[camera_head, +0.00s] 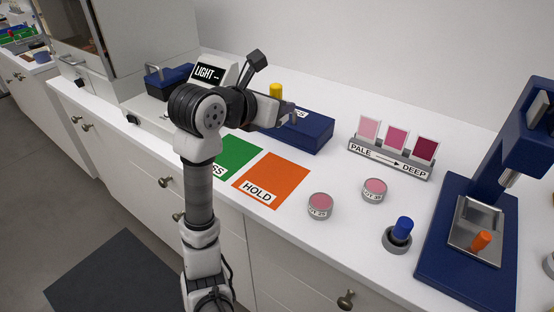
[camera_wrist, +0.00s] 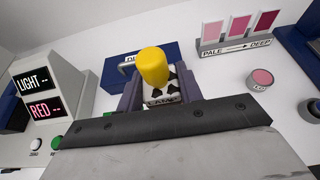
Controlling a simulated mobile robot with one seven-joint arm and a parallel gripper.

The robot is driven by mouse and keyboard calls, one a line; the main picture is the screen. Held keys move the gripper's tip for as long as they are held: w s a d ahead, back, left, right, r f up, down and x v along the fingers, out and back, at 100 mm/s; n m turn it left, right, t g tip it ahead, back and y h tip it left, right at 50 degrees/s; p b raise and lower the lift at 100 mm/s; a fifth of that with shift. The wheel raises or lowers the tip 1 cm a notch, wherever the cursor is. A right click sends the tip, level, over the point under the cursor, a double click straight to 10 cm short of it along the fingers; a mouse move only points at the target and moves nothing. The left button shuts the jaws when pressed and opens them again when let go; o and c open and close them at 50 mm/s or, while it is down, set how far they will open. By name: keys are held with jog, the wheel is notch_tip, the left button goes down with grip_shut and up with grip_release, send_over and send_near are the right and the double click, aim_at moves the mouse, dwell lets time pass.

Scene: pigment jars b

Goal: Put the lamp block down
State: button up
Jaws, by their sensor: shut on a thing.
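The lamp block is the white block labelled LAMP (camera_wrist: 160,103) with dark markings and a yellow knob (camera_wrist: 152,66) on top. My gripper (camera_wrist: 158,90) is shut on it, one finger at each side, in the wrist view. In the head view the yellow knob (camera_head: 275,90) shows above my gripper (camera_head: 286,112), and the arm hides the block's body. My gripper is in front of the blue box (camera_head: 310,133). I cannot tell whether the block's underside touches anything.
A meter reading LIGHT and RED (camera_wrist: 45,95) stands left. Green (camera_head: 238,155) and orange HOLD (camera_head: 272,180) mats lie in front. Two pink jars (camera_head: 320,206) (camera_head: 375,190), a swatch rack (camera_head: 390,158), a blue-knobbed piece (camera_head: 400,232) and a blue stand (camera_head: 450,268) are to the right.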

notch_tip(320, 180, down, 15)
jog(key=shift+r+p, duration=0.1)
jog(key=shift+p, duration=0.3)
jog(key=shift+f, duration=0.3)
jog(key=o, duration=1)
jog(key=shift+r, duration=0.1)
